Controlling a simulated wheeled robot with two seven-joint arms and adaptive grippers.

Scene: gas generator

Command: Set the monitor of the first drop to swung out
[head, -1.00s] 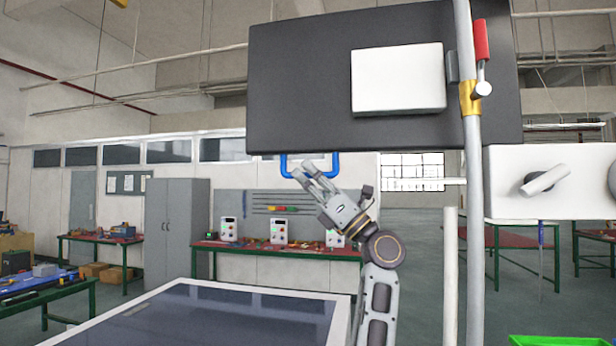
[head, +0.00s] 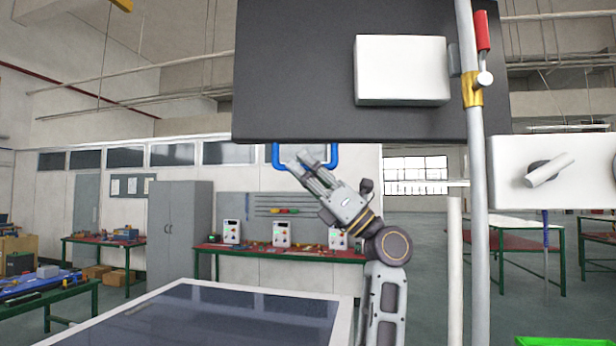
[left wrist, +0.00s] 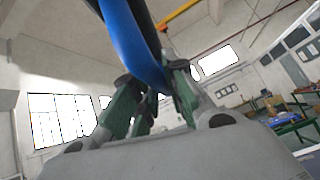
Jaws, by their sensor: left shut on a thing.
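The monitor (head: 300,70) is a large dark panel, seen at the upper middle of the head view. A blue handle (head: 334,157) hangs from its lower edge. My left gripper (head: 298,164) reaches up from below and is shut on the handle. In the left wrist view, the blue handle (left wrist: 130,40) runs down between the fingers of the left gripper (left wrist: 150,95). The fingers hide part of the handle. My right gripper is not in view.
A white box (head: 402,70) sits in front of the monitor. A grey vertical pipe (head: 474,180) with a red-handled valve (head: 482,32) stands right of it. A white box with a rotary knob (head: 550,170) is at the right. A framed dark panel (head: 230,315) lies below.

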